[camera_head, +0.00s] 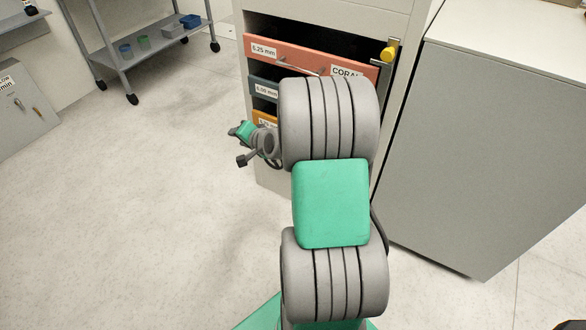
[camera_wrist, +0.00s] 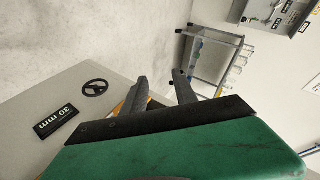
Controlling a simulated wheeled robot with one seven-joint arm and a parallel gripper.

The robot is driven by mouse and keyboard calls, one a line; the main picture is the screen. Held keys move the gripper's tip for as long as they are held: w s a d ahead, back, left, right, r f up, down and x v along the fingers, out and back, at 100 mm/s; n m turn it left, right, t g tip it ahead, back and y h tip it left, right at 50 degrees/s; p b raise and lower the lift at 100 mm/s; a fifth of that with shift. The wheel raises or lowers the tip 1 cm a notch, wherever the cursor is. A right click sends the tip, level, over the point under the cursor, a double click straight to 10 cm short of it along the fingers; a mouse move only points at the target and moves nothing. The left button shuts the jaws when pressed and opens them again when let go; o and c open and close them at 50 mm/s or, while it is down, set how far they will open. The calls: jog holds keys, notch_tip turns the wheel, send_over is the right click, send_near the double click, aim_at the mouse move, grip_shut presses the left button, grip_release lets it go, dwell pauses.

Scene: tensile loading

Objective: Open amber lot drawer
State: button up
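The amber drawer (camera_head: 264,117) shows as a small orange strip of front in the drawer cabinet (camera_head: 315,18), below the coral and blue-grey drawers. My arm hides the rest of it, so I cannot tell how far out it stands. My gripper (camera_head: 243,145) is low, just left of the cabinet front. In the wrist view my gripper (camera_wrist: 160,77) has its two dark fingers apart, with nothing seen between them. A thin amber edge (camera_wrist: 127,101) shows beside the left finger; contact cannot be told.
The coral drawer (camera_head: 290,55) has a dark gap above it. A yellow knob (camera_head: 388,54) is at the cabinet's right edge. A grey cabinet (camera_head: 490,140) stands at right. A wheeled cart (camera_head: 125,45) stands at back left. The floor (camera_head: 130,220) left is clear.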

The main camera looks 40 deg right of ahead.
jog(key=s+d+f+m+t+h+b, duration=0.2)
jog(key=d+f+m+h+b, duration=0.3)
jog(key=d+f, duration=0.45)
jog(key=s+d+f+m+t+h+b, duration=0.1)
jog(key=s+d+f+m+h+b, duration=0.15)
jog(key=d+f+m, duration=0.7)
jog(key=w+d+n+b, duration=0.1)
jog(key=w, duration=0.1)
jog(key=w+d, duration=0.1)
jog(key=w, duration=0.1)
jog(key=w+d+n+b, duration=0.1)
jog(key=w, duration=0.1)
jog(key=shift+d+r+n+b, duration=0.35)
jog(key=shift+r, duration=0.05)
jog(key=shift+w+d+r, duration=0.1)
jog(key=shift+w, duration=0.15)
jog(key=shift+c, duration=0.2)
grip_shut()
